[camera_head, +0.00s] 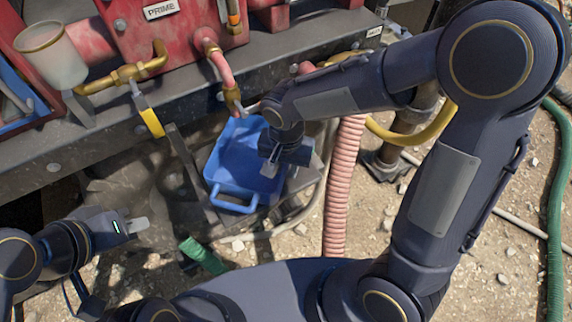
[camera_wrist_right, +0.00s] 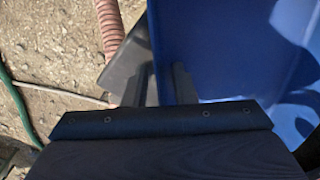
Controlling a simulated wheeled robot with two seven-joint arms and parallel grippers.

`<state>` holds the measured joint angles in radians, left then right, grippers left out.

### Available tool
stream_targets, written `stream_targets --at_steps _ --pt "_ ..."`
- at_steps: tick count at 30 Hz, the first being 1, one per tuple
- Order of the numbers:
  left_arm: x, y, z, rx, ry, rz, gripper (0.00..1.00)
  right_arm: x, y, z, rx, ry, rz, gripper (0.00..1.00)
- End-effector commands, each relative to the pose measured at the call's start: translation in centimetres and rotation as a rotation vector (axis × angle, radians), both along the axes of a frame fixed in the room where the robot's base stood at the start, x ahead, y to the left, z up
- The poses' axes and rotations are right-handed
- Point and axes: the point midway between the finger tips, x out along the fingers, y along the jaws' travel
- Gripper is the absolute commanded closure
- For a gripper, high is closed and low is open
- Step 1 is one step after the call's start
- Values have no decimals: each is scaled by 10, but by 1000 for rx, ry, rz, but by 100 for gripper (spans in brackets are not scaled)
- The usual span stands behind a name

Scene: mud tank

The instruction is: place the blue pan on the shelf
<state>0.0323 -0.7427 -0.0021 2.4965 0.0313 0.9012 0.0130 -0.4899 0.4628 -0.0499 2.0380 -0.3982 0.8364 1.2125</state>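The blue pan (camera_head: 236,152) is a deep tray with a handle loop at its near end. It sits low beside the machine, on or over a dark metal frame (camera_head: 225,217). My right gripper (camera_head: 270,168) reaches down at the pan's right side. In the right wrist view its two fingers (camera_wrist_right: 162,85) are apart, with the pan's blue wall (camera_wrist_right: 230,45) between and beyond them; contact is not clear. My left gripper (camera_head: 138,225) is at the lower left, away from the pan; its finger gap cannot be made out. A long grey metal ledge (camera_head: 50,165), possibly the shelf, runs along the machine.
Red machinery with brass pipes (camera_head: 130,73) and a pale cup (camera_head: 55,60) stands above the ledge. A pink ribbed hose (camera_head: 342,190) hangs right of the pan. A yellow hose (camera_head: 420,135) and a green hose (camera_head: 555,200) lie further right. Gravelly ground is open at the lower right.

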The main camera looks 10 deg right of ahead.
Motion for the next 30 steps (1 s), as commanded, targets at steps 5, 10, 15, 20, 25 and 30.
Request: stream_targets --at_steps 5,10,15,20,25,30 --pt "0 0 1 0 0 0 100 0 0 1 0 0 0 76" --pt "0 0 4 0 0 0 100 1 0 15 1 -4 -1 76" --pt "0 0 4 0 0 0 100 2 1 51 4 -8 0 76" --pt "0 0 5 0 0 0 100 1 0 86 3 -6 -1 76" --pt "0 0 5 0 0 0 100 1 1 112 2 -3 1 76" --pt "0 0 5 0 0 0 100 0 0 123 0 -1 1 76"
